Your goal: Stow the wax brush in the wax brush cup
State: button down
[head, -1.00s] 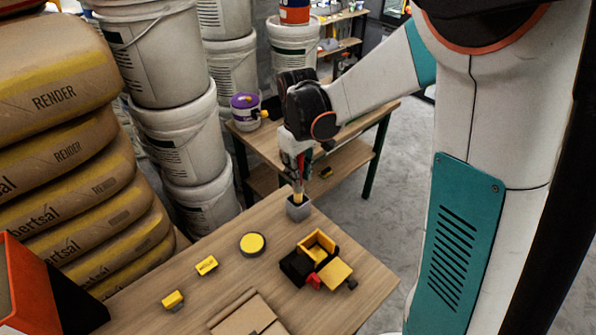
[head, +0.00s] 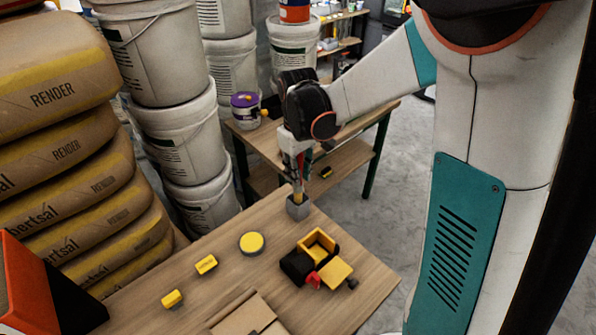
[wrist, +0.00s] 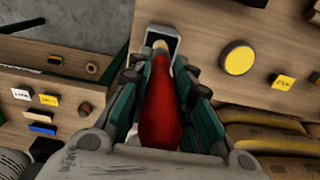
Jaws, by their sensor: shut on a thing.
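The wax brush (wrist: 158,105) has a red body in the wrist view and a pale yellowish end. My gripper (head: 298,172) is shut on the wax brush, with fingers on both sides of it, and points down over the table's far corner. The wax brush cup (head: 298,207) is a small grey square cup on the table. The lower end of the brush is at the cup's mouth and appears to go into it. The cup's rim also shows in the wrist view (wrist: 176,43). How deep the brush sits is hidden.
On the wooden table (head: 225,285) are a round yellow tin (head: 251,243), small yellow blocks (head: 206,265), an open black and yellow box (head: 317,258) and a cardboard piece (head: 248,315). Stacked bags (head: 70,130) and white buckets (head: 180,120) stand left. A second table (head: 340,160) stands behind.

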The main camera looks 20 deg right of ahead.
jog(key=shift+f+b, duration=2.4)
jog(key=shift+f, duration=0.5)
dwell(3.2)
jog(key=c, duration=1.4)
grip_release()
jog(key=shift+o, duration=0.2)
notch_tip(320, 180, up, 12)
